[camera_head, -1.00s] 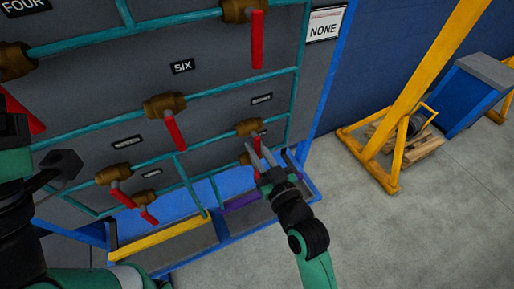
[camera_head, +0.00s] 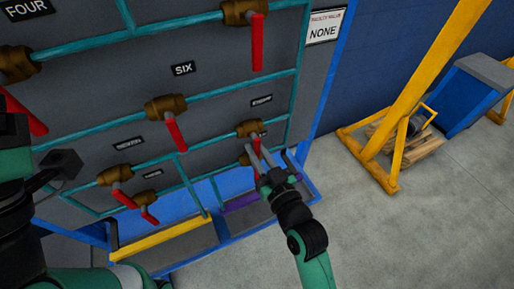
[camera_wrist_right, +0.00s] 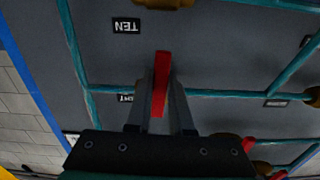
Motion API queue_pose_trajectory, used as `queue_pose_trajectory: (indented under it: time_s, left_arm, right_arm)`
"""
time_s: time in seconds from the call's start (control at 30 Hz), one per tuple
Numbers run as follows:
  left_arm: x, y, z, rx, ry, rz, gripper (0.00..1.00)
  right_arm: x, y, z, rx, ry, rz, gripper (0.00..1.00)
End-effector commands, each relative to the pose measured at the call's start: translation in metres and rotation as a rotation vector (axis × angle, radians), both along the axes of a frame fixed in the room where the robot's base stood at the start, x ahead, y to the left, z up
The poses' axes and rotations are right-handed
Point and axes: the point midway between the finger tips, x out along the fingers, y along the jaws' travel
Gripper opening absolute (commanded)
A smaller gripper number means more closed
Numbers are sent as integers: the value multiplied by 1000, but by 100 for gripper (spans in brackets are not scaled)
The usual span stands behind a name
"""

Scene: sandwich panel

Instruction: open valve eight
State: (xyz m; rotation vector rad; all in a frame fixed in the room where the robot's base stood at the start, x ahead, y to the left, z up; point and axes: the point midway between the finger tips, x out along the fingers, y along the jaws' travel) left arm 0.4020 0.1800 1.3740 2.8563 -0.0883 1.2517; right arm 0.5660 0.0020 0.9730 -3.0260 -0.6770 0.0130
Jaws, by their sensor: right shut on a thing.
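The panel's label at the lower right (camera_head: 261,100) is too small to read in the head view; a brown valve body (camera_head: 249,128) sits just below it. Its red handle (camera_head: 256,148) points down. My right gripper (camera_head: 264,156) is at this handle in the head view. In the right wrist view, the fingers are shut on the red handle (camera_wrist_right: 162,70), one on each side. I cannot read which number belongs to this handle. My left arm shows at the left edge, but its fingers are not visible.
Valve six (camera_head: 165,106) is up and left of the right gripper. Two more red-handled valves (camera_head: 114,175) are at the lower left. A blue ledge (camera_head: 233,236) runs below the panel. A yellow frame (camera_head: 410,95) and a wooden pallet (camera_head: 415,152) stand at the right; the floor between is clear.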

Motion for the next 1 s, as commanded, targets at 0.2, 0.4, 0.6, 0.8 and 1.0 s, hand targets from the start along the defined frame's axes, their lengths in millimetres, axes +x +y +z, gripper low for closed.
queue_pose_trajectory:
  time_s: [0.2,0.4,0.6,0.8,1.0]
  left_arm:
    - [0,0,19,0,0,0,50]
    - [0,0,38,0,0,0,50]
    - [0,0,54,0,0,0,50]
    - [0,0,64,0,0,0,50]
    - [0,0,68,0,0,0,50]
  right_arm:
    - [-2,5,4,106,53,1,0]
    - [-5,9,6,243,119,1,0]
    - [-7,14,7,373,180,1,0]
    - [-8,17,8,467,222,0,0]
    - [-9,18,7,514,243,0,0]
